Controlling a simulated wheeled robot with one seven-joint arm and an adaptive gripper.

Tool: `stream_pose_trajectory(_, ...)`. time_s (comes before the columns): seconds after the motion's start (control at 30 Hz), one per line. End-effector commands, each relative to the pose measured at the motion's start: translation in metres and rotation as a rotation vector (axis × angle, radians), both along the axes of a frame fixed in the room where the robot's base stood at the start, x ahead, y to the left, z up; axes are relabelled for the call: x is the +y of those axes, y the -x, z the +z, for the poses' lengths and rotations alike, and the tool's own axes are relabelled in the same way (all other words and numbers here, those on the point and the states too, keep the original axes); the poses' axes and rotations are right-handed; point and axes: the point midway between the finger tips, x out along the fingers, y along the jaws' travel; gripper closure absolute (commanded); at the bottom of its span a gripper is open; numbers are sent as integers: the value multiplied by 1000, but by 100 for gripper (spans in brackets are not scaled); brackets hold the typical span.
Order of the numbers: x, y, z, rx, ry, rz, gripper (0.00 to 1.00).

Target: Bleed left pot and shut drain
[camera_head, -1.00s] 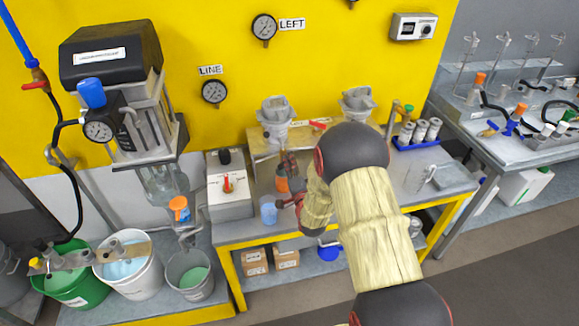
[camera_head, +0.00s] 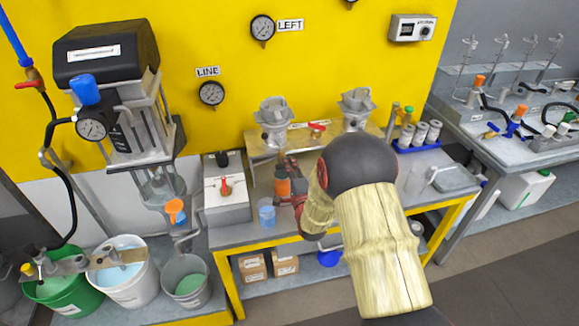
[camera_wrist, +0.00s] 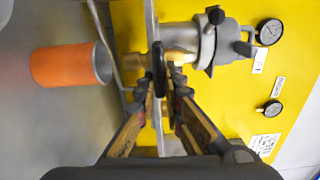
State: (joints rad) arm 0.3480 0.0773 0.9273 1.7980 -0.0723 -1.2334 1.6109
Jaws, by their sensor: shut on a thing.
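The left pot (camera_head: 272,118), a grey metal vessel, stands on a shelf at the yellow wall; a grey pot also shows in the wrist view (camera_wrist: 200,45). A brass fitting (camera_wrist: 132,62) shows on its lower side there. My gripper (camera_wrist: 164,82) is shut on a small black handle (camera_wrist: 158,62) by the metal plate beneath the pot. Its fingers partly hide the handle, so I cannot tell its turn. An orange cup (camera_head: 282,187) stands below the pot; it is also in the wrist view (camera_wrist: 68,66). The LEFT gauge (camera_head: 262,28) is above.
A blue cup (camera_head: 267,214) stands near the bench's front edge. A white box with a red knob (camera_head: 226,188) is left of it.

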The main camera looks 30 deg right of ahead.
Motion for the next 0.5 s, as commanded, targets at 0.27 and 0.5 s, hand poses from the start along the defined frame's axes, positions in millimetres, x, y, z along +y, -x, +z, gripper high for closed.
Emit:
stream_pose_trajectory(0.27, -1, 0, 0, 1, -1, -3, 90)
stream_pose_trajectory(0.5, -1, 0, 0, 1, 0, -1, 76)
